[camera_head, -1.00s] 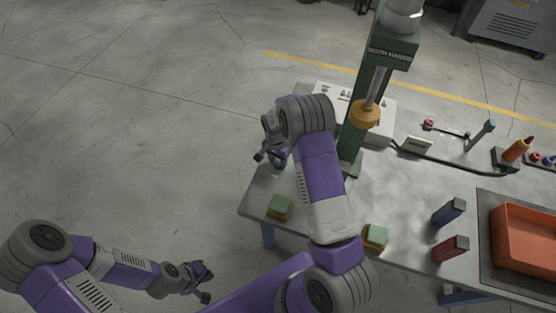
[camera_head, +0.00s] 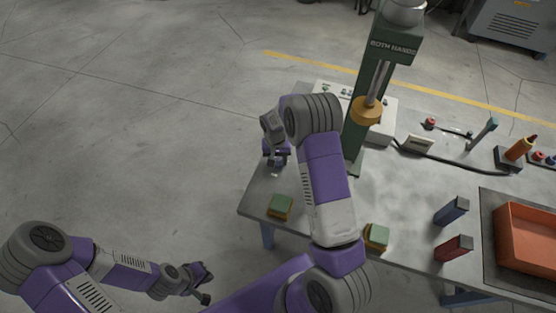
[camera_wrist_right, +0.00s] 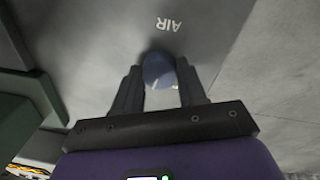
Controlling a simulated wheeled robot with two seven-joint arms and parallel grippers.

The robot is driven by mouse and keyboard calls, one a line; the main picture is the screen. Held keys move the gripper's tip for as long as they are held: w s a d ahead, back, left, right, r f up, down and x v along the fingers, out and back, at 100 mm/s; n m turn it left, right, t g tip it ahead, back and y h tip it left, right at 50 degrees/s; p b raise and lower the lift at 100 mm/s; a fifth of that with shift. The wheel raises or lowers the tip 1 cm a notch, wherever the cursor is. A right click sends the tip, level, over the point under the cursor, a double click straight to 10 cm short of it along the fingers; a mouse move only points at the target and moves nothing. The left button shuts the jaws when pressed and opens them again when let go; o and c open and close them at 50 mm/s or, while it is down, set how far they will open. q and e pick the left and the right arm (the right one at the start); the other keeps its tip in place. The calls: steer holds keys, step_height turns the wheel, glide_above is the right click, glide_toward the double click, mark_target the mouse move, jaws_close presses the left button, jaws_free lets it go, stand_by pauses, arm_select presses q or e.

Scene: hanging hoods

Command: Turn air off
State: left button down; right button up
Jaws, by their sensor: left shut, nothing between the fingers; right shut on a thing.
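In the right wrist view, a blue round knob (camera_wrist_right: 157,68) sits between my right gripper's fingers (camera_wrist_right: 160,85), below an upside-down "AIR" label (camera_wrist_right: 168,24) on a grey surface. My right gripper is shut on this knob; the fingers hide part of it. In the head view, my right gripper (camera_head: 276,170) is at the table's left end, left of the green press (camera_head: 362,110); the knob cannot be made out there. My left gripper (camera_head: 206,285) is shut and empty, low at the left, away from the table.
The grey table (camera_head: 400,190) holds two green-topped yellow blocks (camera_head: 281,206), a white control box (camera_head: 383,130), a blue block (camera_head: 450,211), a red block (camera_head: 453,248) and an orange tray (camera_head: 525,240). A black cable (camera_head: 440,161) crosses behind. Open floor lies left.

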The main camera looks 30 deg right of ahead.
mark_target(278, 162)
steer(key=n+b, duration=0.1)
steer(key=n, duration=0.4)
steer(key=shift+s+n, duration=0.1)
steer(key=shift+n, duration=0.2)
steer(key=n, duration=0.5)
steer(key=shift+n, duration=0.4)
steer(key=o, duration=1.1)
steer(key=shift+c, duration=0.2)
steer(key=shift+t, duration=0.3)
steer(key=shift+r, duration=0.1)
steer(key=r, duration=0.7)
steer(key=shift+s+a+r+p, duration=0.15)
steer(key=shift+a+r+p, duration=0.05)
steer(key=shift+p, duration=0.15)
